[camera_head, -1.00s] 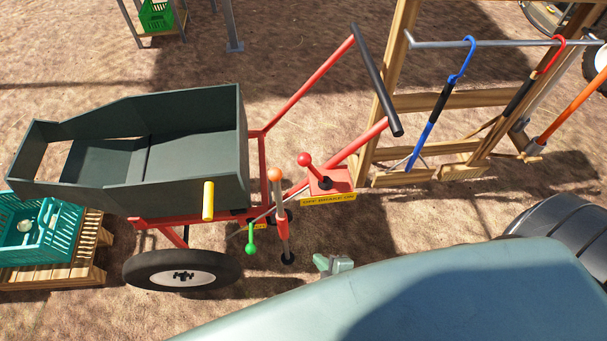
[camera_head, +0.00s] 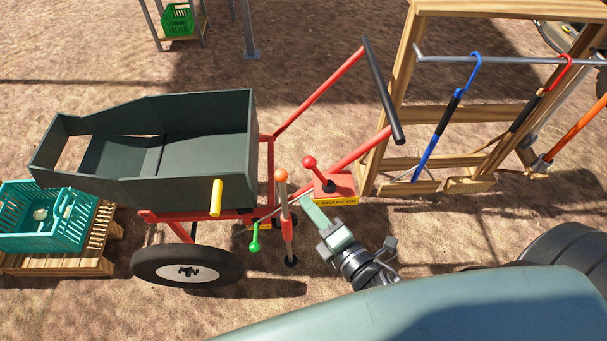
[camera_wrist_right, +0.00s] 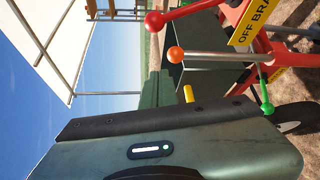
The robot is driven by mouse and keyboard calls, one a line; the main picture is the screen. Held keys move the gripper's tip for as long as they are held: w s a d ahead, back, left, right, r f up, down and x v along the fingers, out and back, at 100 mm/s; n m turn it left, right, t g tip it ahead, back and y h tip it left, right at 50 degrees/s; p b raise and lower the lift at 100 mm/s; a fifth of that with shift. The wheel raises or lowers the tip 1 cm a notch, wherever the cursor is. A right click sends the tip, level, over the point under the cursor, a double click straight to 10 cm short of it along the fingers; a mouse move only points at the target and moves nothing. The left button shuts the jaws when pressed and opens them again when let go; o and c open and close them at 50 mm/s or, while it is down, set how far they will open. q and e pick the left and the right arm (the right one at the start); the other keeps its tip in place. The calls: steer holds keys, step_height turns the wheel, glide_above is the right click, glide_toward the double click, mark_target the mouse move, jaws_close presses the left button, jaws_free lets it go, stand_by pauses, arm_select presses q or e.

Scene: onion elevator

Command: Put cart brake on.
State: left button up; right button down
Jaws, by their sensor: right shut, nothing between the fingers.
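The cart (camera_head: 222,150) has a dark green tub and red frame. Its brake lever has a red knob (camera_head: 309,162) and a dark-based red housing (camera_head: 342,186) with a yellow label (camera_head: 338,200) reading BRAKE ON at its right part. The lever leans left, toward the OFF side. The knob also shows in the wrist view (camera_wrist_right: 155,21), with OFF BRA on the label (camera_wrist_right: 248,22). My right gripper (camera_head: 309,206) is shut and empty, just below and in front of the housing; I cannot tell whether it touches anything. My left gripper is out of view.
An orange-knobbed post (camera_head: 281,176), a green-knobbed lever (camera_head: 254,246) and a yellow handle (camera_head: 216,198) stand left of the gripper. The cart's black push bar (camera_head: 381,88) is above. A wooden rack (camera_head: 398,100) with hanging tools stands right. A teal crate (camera_head: 20,240) sits far left.

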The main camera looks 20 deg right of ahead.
mark_target(307, 167)
steer(key=p+x, duration=0.2)
steer(key=x, duration=0.8)
steer(key=shift+r, duration=0.1)
steer(key=d, duration=0.1)
steer(key=d+p, duration=0.1)
steer(key=d, duration=0.2)
steer(key=shift+s+r+p, duration=0.15)
steer(key=shift+r+p, duration=0.15)
steer(key=shift+s+d+r+m+t+b, duration=0.15)
steer(key=shift+d+r+m+b, duration=0.05)
steer(key=shift+d+m+b, duration=0.2)
steer(key=shift+s+d+r+m+t+b, duration=0.15)
steer(key=shift+d+m+b, duration=0.15)
steer(key=shift+d+b, duration=0.15)
steer(key=s+d+m+t+h+b, duration=0.1)
steer(key=d+m+t+b, duration=0.3)
steer(key=d+m, duration=0.5)
steer(key=shift+s+d+r+t+b, duration=0.35)
steer(key=shift+s+b, duration=0.55)
steer(key=shift+b, duration=0.5)
